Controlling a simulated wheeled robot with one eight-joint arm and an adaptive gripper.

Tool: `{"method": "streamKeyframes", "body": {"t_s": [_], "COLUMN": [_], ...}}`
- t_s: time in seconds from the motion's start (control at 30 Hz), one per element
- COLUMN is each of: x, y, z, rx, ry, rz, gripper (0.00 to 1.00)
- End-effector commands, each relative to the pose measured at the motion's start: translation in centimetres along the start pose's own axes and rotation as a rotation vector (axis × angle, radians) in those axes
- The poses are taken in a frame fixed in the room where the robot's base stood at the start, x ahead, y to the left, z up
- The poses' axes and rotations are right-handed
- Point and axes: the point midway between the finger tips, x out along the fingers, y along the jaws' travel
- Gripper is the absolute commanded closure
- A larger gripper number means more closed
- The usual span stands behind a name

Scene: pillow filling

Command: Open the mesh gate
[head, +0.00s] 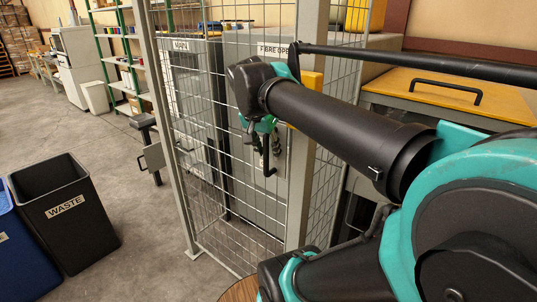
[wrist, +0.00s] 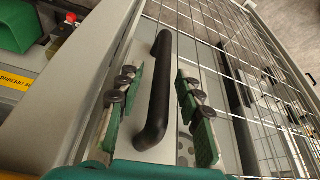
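The mesh gate (head: 225,120) is a grey-framed wire panel in the middle of the head view. It looks shut between its posts, though my arm covers part of its right side. Its black bar handle (wrist: 157,95) runs lengthwise on a flat grey plate beside the mesh in the wrist view. My gripper (wrist: 158,78) is open, with one green-padded finger on each side of the handle and a visible gap to both. In the head view my gripper (head: 262,128) is at the gate's right side, and the lower end of the handle (head: 270,165) shows below it.
A black waste bin (head: 68,215) and a blue bin (head: 15,250) stand on the floor at left. A yellow-topped cabinet (head: 450,92) stands right, behind my arm. Grey cabinets (head: 195,75) show behind the mesh. The concrete floor left of the gate is mostly clear.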

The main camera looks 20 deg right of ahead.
Motion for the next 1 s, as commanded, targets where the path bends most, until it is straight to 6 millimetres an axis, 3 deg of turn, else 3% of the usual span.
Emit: {"method": "streamKeyframes", "body": {"t_s": [0.2,0.5,0.8,1.0], "x": [1.6,1.8,1.8,1.8], "y": [0.0,0.0,0.0,0.0], "z": [0.0,0.0,0.0,0.0], "rx": [0.002,0.000,0.000,0.000], "ry": [0.000,0.000,0.000,0.000], "rz": [0.000,0.000,0.000,0.000], "gripper": [0.64,0.64,1.00,1.00]}}
